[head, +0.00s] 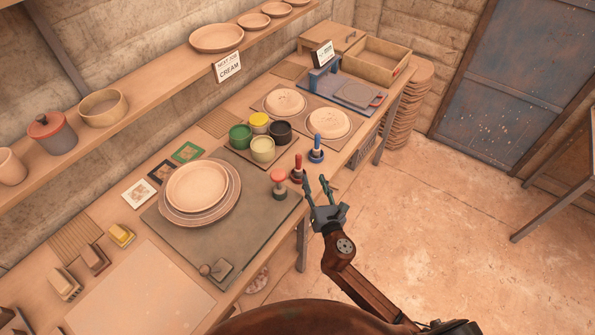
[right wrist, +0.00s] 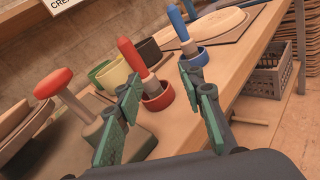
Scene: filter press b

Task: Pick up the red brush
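The red brush (head: 297,166) stands upright, handle up, in a small red cup (head: 295,178) near the table's front edge. In the right wrist view the red brush (right wrist: 133,58) leans slightly in its red cup (right wrist: 157,96), ahead of the fingers. My right gripper (head: 315,185) is open and empty, just right of the red brush and short of it. In the right wrist view its green-padded fingers (right wrist: 160,110) are spread, with the red cup showing beyond the gap. My left gripper is not in view.
A blue brush (head: 316,150) in a blue cup stands close behind the red one. A red-knobbed tool (head: 278,184) stands close on the left. Several glaze pots (head: 262,148) and a plate stack (head: 197,186) lie farther left.

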